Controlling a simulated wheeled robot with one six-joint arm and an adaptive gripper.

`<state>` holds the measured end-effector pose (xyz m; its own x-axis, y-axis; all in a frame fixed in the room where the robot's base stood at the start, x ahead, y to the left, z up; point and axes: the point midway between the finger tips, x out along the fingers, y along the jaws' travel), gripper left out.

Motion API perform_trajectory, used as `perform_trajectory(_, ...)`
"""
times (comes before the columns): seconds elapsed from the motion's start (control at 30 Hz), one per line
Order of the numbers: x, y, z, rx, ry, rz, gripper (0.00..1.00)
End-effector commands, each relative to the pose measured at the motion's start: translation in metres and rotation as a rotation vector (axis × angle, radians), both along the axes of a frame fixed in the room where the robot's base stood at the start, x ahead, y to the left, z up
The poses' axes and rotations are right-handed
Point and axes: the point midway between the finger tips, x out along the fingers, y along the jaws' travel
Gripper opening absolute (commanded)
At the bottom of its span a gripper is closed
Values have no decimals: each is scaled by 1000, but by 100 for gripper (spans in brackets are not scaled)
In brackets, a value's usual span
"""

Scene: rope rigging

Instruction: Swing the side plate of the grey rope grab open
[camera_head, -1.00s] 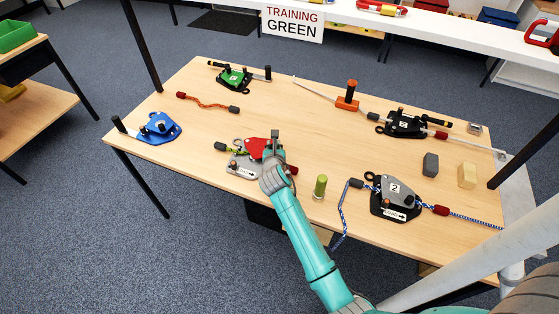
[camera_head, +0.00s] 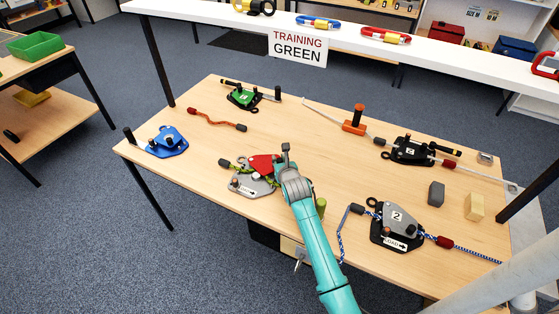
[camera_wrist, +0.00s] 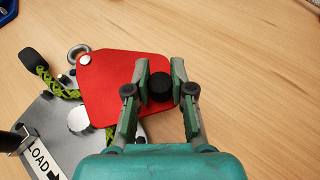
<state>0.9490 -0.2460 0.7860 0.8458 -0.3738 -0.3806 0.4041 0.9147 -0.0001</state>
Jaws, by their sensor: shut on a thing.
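The grey rope grab (camera_head: 246,189) lies on the table with a red side plate (camera_head: 262,163) and a LOAD label. In the wrist view the red plate (camera_wrist: 108,84) is turned about its pivot, out to the right of the grey base (camera_wrist: 72,112), covering only part of it. The base's silver disc and yellow-green rope (camera_wrist: 58,91) show. My gripper (camera_head: 286,151) is shut on the black knob (camera_wrist: 160,86) at the plate's right edge, with a finger on either side. How the rope runs under the plate is hidden.
Further right is a rope grab marked 2 (camera_head: 397,217) on blue rope. A blue rope grab (camera_head: 167,142) is at left, a green one (camera_head: 243,97) behind. Bare table lies behind my gripper.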

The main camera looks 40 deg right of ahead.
Motion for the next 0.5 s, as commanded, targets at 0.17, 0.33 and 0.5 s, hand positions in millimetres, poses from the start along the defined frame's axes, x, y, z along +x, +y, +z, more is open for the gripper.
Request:
perform_trajectory(0.17, 1, 1, -1, 2, 0, 1, 25)
perform_trajectory(0.33, 0, 1, -1, 2, 0, 1, 49)
perform_trajectory(0.5, 0, 1, 0, 2, 0, 1, 49)
